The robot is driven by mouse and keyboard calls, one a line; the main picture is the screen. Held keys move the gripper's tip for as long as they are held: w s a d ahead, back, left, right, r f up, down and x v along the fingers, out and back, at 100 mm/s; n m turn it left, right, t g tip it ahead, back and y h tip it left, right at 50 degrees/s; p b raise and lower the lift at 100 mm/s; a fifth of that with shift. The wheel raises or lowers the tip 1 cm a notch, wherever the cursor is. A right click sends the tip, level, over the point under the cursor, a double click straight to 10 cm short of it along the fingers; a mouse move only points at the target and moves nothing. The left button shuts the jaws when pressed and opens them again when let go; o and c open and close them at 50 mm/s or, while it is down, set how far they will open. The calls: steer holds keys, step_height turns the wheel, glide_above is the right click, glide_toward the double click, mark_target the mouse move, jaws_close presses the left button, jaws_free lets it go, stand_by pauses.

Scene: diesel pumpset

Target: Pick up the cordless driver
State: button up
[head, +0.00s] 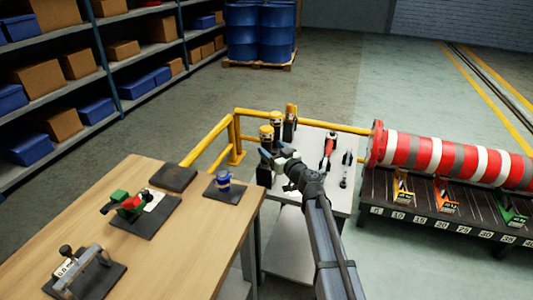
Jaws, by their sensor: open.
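A white-topped table (310,195) stands right of the wooden bench. Several upright yellow-and-black tools stand along its left and back edge: one at the back (290,115), one in the middle (276,122) and one nearest (266,138). They look like power tools, and I cannot tell surely which is the cordless driver. A red-and-black tool (328,150) lies near the table's middle, with a slim dark tool (346,168) right of it. My gripper (284,158) is open, over the table's left part near the nearest upright tool. My arm hides part of the table.
The wooden bench (185,235) holds a green-and-red device (125,204), a blue item (223,180) and a metal-handled fixture (85,270) on dark pads. A yellow rail (210,140) runs behind. A red-and-white striped cylinder (455,155) lies above a numbered dark rack (440,212) at right.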

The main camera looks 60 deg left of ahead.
mark_target(264, 143)
steer(key=shift+s+a+r, duration=0.1)
steer(key=shift+s+a, duration=0.1)
steer(key=shift+a, duration=0.65)
steer(key=shift+s+a, duration=0.25)
steer(key=shift+a, duration=0.55)
steer(key=shift+s+a+r, duration=0.1)
steer(key=shift+s+a, duration=0.1)
steer(key=shift+a, duration=0.65)
steer(key=shift+c, duration=0.2)
jaws_close()
